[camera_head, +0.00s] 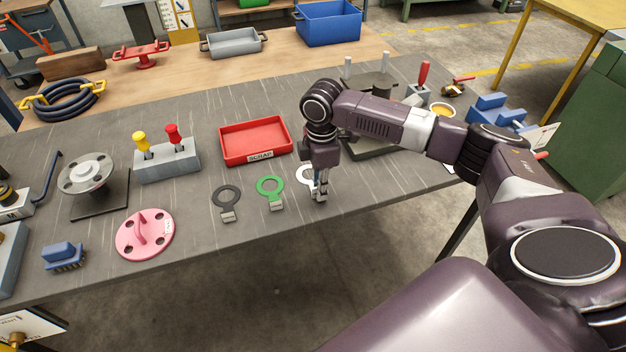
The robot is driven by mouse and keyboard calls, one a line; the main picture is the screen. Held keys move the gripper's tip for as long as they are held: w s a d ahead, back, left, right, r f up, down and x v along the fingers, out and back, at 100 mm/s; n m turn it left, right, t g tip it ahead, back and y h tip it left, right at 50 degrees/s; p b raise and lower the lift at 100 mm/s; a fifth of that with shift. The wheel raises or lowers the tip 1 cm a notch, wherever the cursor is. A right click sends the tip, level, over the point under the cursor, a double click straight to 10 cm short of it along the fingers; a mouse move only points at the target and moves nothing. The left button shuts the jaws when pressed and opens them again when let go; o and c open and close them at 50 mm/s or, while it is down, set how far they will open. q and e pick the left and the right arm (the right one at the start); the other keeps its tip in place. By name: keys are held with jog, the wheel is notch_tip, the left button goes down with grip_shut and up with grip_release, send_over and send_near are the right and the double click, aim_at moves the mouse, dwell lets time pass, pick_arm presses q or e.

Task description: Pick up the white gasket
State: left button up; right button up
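The white gasket (302,174) lies on the grey bench top, at the right end of a row with a black gasket (226,197) and a green gasket (270,188). Only its left part shows; my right gripper hides the rest. My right gripper (320,196) points down over the white gasket's right side, with its fingertips low near the bench. I cannot tell whether the fingers touch the gasket or are closed on it. My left gripper is out of view.
A red scrap tray (256,158) stands behind the gaskets. A pink flange cover (145,235) lies at the front left, and a flanged spool (86,174) stands beyond it. A lever box (167,162) is left of the tray. The bench's front edge is close.

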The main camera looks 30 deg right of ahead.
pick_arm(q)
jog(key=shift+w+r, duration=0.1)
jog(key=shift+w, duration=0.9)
